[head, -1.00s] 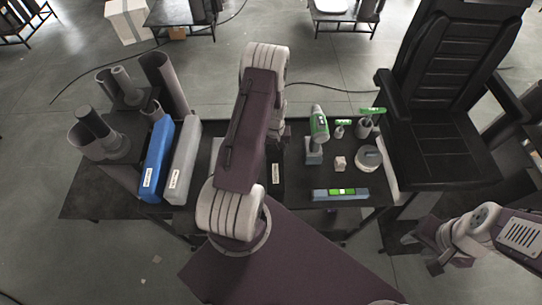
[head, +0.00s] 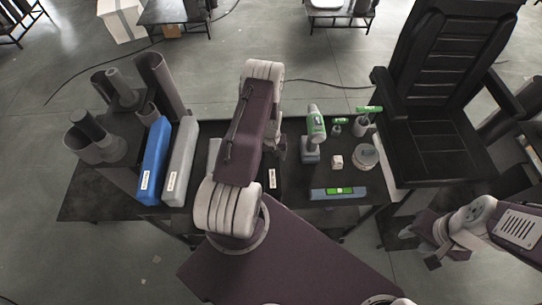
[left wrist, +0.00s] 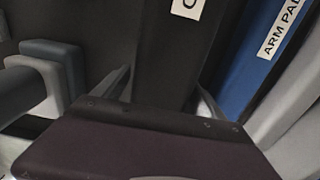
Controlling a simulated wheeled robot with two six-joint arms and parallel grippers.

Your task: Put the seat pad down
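A dark pad with a white label (left wrist: 165,60), which I take as the seat pad, stands between my left gripper's fingertips (left wrist: 163,82) in the left wrist view. The fingers lie close against its two sides. Only the start of its label shows. In the head view a dark labelled piece (head: 272,180) shows beside my left forearm, over the dark table (head: 90,200); the forearm hides my left gripper and most of the pad. Whether its underside touches the table is hidden. My right gripper (head: 420,248) is at the lower right, empty, its fingers seemingly apart.
A blue arm pad (head: 155,160) and a grey pad (head: 181,160) stand left of my forearm. Grey tubes (head: 160,85) stand farther left. A drill (head: 316,125), a level (head: 338,193) and a round tin (head: 365,156) are right. A black chair (head: 440,110) stands beyond them.

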